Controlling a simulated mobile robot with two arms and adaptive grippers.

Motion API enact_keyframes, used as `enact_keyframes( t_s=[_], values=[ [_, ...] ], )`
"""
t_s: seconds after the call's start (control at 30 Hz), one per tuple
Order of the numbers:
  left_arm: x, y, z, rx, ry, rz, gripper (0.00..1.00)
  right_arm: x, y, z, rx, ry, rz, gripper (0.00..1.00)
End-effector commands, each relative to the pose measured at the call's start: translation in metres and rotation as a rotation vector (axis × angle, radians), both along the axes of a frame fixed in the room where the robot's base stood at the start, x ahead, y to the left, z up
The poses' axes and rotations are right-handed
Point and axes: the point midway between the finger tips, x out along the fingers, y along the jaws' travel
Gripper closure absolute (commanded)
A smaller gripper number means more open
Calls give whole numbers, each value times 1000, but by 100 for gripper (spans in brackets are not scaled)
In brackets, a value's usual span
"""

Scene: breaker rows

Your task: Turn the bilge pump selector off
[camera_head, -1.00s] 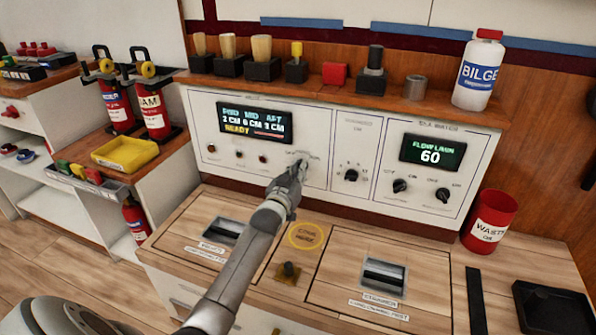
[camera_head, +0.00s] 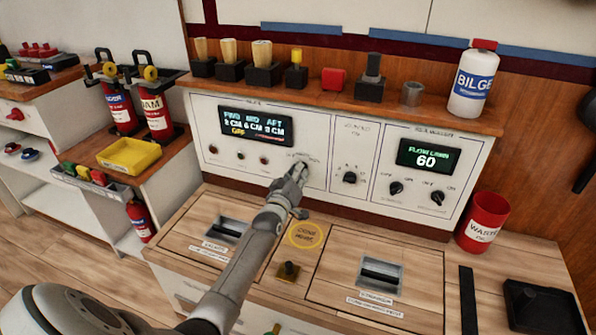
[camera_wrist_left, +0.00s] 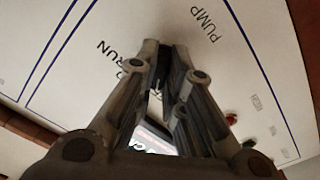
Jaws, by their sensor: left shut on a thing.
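The bilge pump panel (camera_head: 204,113) is white, with a dark display (camera_head: 256,126) showing three centimetre readings and an orange word that looks like OFF. My left gripper (camera_head: 299,171) reaches the lower right of this panel, shut on the pump selector. The selector is almost wholly hidden by the fingers, so its pointing direction cannot be told. In the left wrist view the fingers (camera_wrist_left: 164,58) close together against the panel (camera_wrist_left: 255,75), beside the printed words PUMP and RUN. My right gripper is not in view.
Another selector knob (camera_head: 350,177) sits right of the gripper, and two more lie under the green display (camera_head: 430,155). A shelf above holds brushes and a bilge bottle (camera_head: 472,82). The wooden counter (camera_head: 335,262) below has recessed handles. A red waste bin (camera_head: 483,222) stands right.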

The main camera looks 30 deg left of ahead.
Motion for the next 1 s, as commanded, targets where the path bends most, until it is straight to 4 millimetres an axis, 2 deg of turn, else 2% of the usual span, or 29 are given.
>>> enact_keyframes(
  t_s=[0.3,0.9,0.93,1.0],
  values=[
    [0,0,0,-135,-32,-1,100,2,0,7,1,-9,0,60],
    [0,0,-1,-171,-40,0,100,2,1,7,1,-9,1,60],
    [0,0,-1,-171,-40,0,86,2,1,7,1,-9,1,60],
    [0,0,-1,-171,-40,0,76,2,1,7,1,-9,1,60]
  ],
)
